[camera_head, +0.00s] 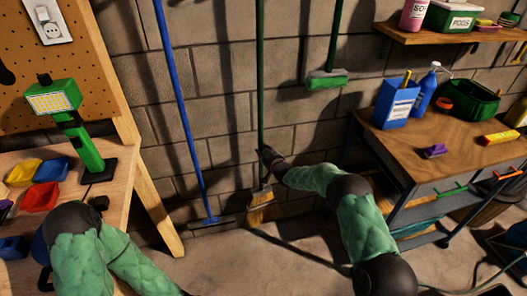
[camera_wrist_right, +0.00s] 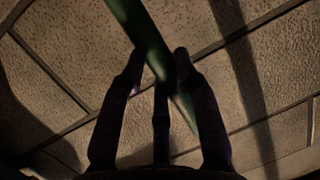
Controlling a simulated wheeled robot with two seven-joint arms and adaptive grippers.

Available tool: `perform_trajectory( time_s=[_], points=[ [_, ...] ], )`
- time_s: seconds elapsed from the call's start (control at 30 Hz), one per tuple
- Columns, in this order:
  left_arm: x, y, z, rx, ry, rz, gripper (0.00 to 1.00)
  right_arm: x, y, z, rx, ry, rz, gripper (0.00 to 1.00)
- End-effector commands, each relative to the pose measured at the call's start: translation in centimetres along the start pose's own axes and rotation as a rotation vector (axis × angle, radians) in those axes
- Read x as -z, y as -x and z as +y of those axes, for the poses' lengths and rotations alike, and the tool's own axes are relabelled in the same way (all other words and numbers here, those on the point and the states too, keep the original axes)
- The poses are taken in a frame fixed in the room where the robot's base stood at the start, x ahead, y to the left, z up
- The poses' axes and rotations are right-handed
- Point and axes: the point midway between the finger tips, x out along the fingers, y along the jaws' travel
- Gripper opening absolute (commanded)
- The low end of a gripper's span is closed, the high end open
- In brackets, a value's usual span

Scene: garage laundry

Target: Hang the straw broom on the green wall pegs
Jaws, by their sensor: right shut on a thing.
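The straw broom has a long green handle (camera_head: 261,70) and yellow straw bristles (camera_head: 260,212). It stands nearly upright against the grey block wall, bristles low near the floor. My right gripper (camera_head: 269,157) is shut on the lower handle, just above the bristles. In the right wrist view the green handle (camera_wrist_right: 150,42) runs diagonally between the dark fingers of the right gripper (camera_wrist_right: 160,62). The green wall pegs cannot be made out; the upper wall is outside the head view.
A blue-handled tool (camera_head: 176,95) leans left of the broom. A green brush head (camera_head: 327,79) on a green pole hangs to the right. A workbench with a green lamp (camera_head: 80,140) stands left. A wooden cart (camera_head: 450,165) and a shelf (camera_head: 440,34) stand right.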

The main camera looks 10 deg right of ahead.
Motion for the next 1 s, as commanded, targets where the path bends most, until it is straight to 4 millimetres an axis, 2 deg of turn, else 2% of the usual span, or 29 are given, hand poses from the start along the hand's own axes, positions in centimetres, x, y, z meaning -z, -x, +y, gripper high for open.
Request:
perform_trajectory(
  time_s=[0.53,0.57,0.63,0.67,1.0],
  points=[
    [0.0,0.0,0.0,0.000,0.000,0.000,0.40,-0.5,-0.2,0.1,-0.002,0.001,0.006,0.00],
    [0.0,0.0,0.0,0.000,0.000,0.000,0.40,-0.5,-0.2,0.1,-0.002,0.002,0.006,0.37],
    [0.0,0.0,0.0,0.000,0.000,0.000,0.40,-0.5,-0.2,0.1,-0.001,0.001,0.005,0.57],
    [0.0,0.0,0.0,0.000,0.000,0.000,0.40,-0.5,-0.2,0.1,-0.001,0.001,0.005,0.59],
    [0.0,0.0,0.0,0.000,0.000,0.000,0.40,-1.0,-0.1,-0.1,0.001,-0.001,-0.004,0.59]
  ],
)
